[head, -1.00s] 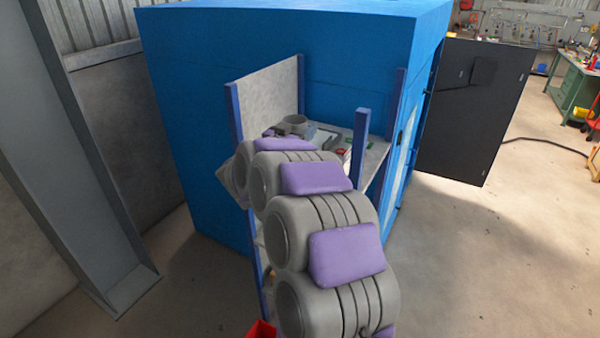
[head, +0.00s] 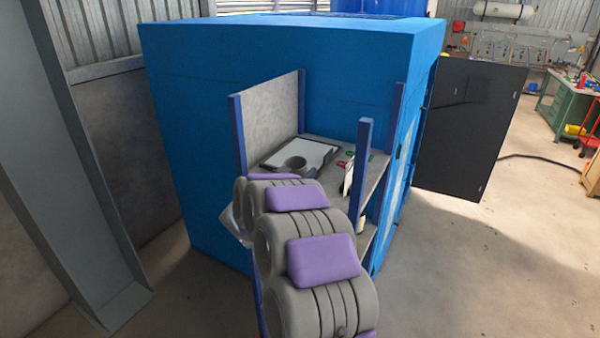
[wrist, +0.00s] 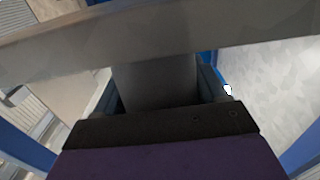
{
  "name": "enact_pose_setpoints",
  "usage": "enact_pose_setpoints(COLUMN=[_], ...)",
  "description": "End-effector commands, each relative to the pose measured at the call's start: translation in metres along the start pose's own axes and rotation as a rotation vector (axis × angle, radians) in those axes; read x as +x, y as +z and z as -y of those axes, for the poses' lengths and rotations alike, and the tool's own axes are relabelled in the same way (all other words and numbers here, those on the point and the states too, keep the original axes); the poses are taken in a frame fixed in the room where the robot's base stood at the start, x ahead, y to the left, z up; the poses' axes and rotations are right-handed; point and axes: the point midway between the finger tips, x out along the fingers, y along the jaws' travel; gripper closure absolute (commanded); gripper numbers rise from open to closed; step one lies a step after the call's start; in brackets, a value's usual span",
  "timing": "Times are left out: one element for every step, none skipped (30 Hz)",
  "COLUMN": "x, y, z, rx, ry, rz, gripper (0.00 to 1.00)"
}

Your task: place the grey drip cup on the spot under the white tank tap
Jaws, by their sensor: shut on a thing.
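In the wrist view my gripper (wrist: 155,88) is shut on a grey upright piece, which looks like part of the cup. A white tank (head: 503,11) hangs on the far back wall at the upper right. I cannot make out its tap or the spot under it.
The shelf rack (head: 269,125) has blue posts and stands against a large blue cabinet (head: 290,60). A clipboard with white paper (head: 305,153) lies on its top shelf. A dark open door (head: 470,122) juts out at right. The floor (head: 450,270) at lower right is clear.

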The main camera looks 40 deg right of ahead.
Motion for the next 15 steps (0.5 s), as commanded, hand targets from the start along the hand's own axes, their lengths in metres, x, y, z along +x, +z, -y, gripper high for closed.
enact_pose_setpoints(x=[0.0029, 0.0034, 0.004, 0.0049, 0.0058, 0.0067, 0.0071, 0.0072, 0.0068, 0.0062, 0.0053, 0.0038, 0.0033, 0.003, 0.0019], y=[-0.0001, -0.0002, -0.0002, 0.0003, 0.0012, 0.0022, 0.0018, 0.0017, 0.0015, 0.0012, 0.0008, 0.0002, -0.0001, -0.0002, -0.0006], z=[-0.0019, -0.0025, -0.0032, -0.004, -0.0048, -0.0055, -0.0057, -0.0057, -0.0054, -0.005, -0.0045, -0.0037, -0.0034, -0.0032, -0.0028], rx=[0.002, 0.002, 0.003, 0.003, 0.003, 0.003, 0.004, 0.004, 0.004, 0.004, 0.004, 0.003, 0.003, 0.003, 0.003], ry=[0.002, 0.002, 0.002, 0.003, 0.003, 0.004, 0.004, 0.004, 0.004, 0.004, 0.003, 0.003, 0.003, 0.003, 0.003], rz=[0.001, 0.001, 0.001, 0.002, 0.003, 0.003, 0.003, 0.003, 0.002, 0.002, 0.001, -0.001, -0.002, -0.002, -0.003], gripper=[0.82, 0.82, 0.82, 0.82, 0.82, 0.28, 0.25, 0.22, 0.18, 0.16, 0.13, 0.09, 0.06, 0.03, 0.03])
